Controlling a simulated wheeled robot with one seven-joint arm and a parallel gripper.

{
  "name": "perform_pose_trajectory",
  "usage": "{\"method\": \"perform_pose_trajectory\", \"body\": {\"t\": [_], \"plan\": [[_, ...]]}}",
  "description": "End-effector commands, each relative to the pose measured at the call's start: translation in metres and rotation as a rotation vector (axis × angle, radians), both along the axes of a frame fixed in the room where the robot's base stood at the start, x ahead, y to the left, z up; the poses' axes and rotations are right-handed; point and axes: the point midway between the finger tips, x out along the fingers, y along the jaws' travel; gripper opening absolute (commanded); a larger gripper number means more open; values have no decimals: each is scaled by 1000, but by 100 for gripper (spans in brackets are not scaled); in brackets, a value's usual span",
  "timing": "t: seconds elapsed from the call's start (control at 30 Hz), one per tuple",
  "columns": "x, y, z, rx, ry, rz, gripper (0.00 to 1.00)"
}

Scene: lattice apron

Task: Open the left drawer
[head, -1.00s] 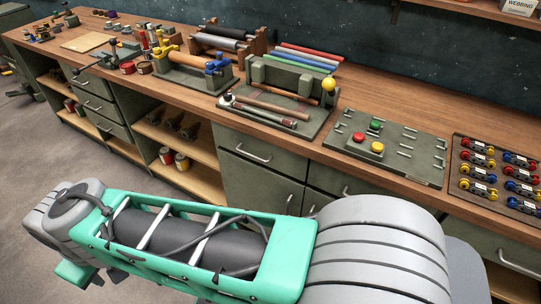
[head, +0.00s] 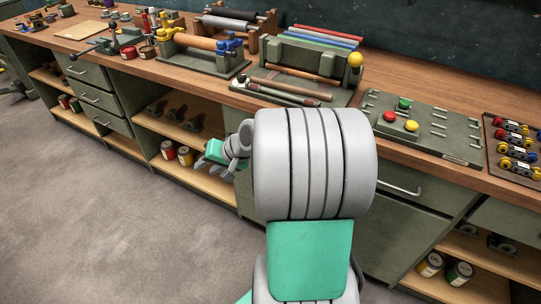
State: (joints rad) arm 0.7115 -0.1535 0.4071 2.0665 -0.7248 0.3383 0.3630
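The bench front has several closed drawers, and I cannot tell for sure which one is the left drawer. A closed grey-green drawer (head: 428,192) with a silver bar handle shows just right of my arm. A stack of closed drawers (head: 100,98) stands further left. The far end of my arm, with my gripper (head: 212,158), shows small in front of the open shelf, apart from any handle. Its fingers are too small and turned to read.
The wooden worktop (head: 455,110) carries a roller fixture (head: 195,52), a tool fixture (head: 305,65) and a button panel (head: 425,131). Open shelves (head: 180,132) hold cans and dark parts. The floor (head: 100,210) at lower left is clear.

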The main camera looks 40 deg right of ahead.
Motion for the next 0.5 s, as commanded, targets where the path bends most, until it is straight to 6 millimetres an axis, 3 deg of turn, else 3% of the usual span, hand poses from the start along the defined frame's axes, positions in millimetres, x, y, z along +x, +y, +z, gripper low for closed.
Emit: {"method": "perform_pose_trajectory", "body": {"t": [0.03, 0.13, 0.23, 0.33, 0.4, 0.5], "plan": [[6, -44, -45, 132, -63, -139, 34], [5, -124, -66, 397, -248, -393, 34], [-17, -191, -72, 603, -420, -589, 34], [-40, -232, -70, 723, -536, -700, 34], [-46, -242, -68, 762, -573, -731, 34], [-37, -245, -65, 772, -584, -733, 34]]}}
